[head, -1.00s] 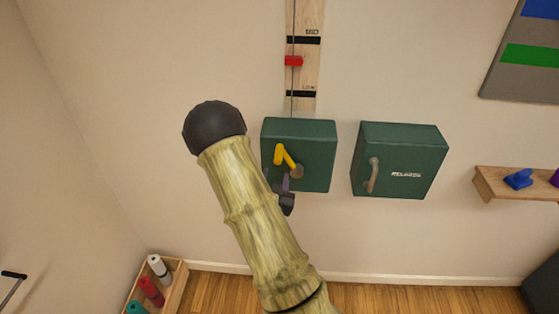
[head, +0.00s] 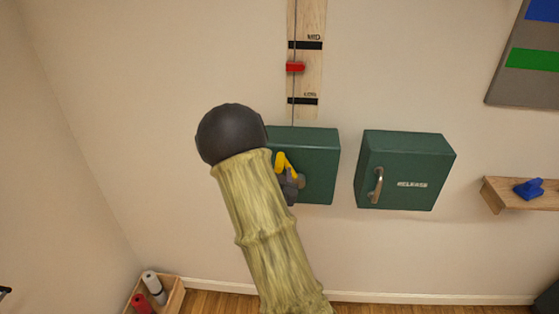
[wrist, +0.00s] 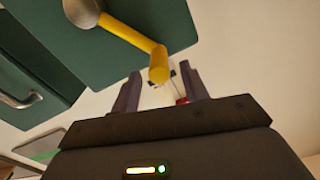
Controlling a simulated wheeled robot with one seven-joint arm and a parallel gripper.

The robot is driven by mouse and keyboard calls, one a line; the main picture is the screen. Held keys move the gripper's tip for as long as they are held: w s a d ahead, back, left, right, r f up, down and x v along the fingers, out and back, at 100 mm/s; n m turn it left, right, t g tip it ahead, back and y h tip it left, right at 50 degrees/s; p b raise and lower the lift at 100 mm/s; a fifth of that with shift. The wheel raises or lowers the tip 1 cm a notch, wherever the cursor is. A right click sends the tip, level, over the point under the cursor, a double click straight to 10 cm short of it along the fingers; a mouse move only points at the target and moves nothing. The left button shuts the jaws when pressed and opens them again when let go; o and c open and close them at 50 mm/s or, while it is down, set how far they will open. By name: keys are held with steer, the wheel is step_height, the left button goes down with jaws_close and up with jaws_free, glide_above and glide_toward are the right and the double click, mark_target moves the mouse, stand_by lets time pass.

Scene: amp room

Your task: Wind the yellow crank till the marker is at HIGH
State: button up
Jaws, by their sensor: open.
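The yellow crank (head: 286,165) sits on the front of a green box (head: 318,160) on the wall. Its arm points up and left from a metal hub. The red marker (head: 295,67) is on a wooden wall strip, between the MID band and the LOW band, nearer MID. HIGH is out of view. My gripper (head: 290,187) is at the crank, partly hidden by my arm. In the wrist view my gripper (wrist: 158,85) is open, and the end of the yellow crank (wrist: 158,65) shows between and just beyond its fingertips. I cannot tell whether they touch.
A second green box (head: 404,170) with a lever handle and the label RELEASE hangs to the right. A wooden shelf (head: 520,198) with a blue object is further right. A wooden crate (head: 170,294) of rolls stands on the floor at lower left. The wall between is bare.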

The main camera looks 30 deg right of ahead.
mark_target(280, 158)
steer(key=p+x, duration=0.2)
steer(key=x, duration=0.3)
steer(key=shift+w+d, duration=0.2)
steer(key=shift+w, duration=0.1)
steer(key=shift+s, duration=0.1)
steer(key=c, duration=0.9)
jaws_close()
steer(key=shift+a+b, duration=0.25)
steer(key=shift+b, duration=0.05)
steer(key=shift+d+r, duration=0.1)
steer(key=shift+d, duration=0.2)
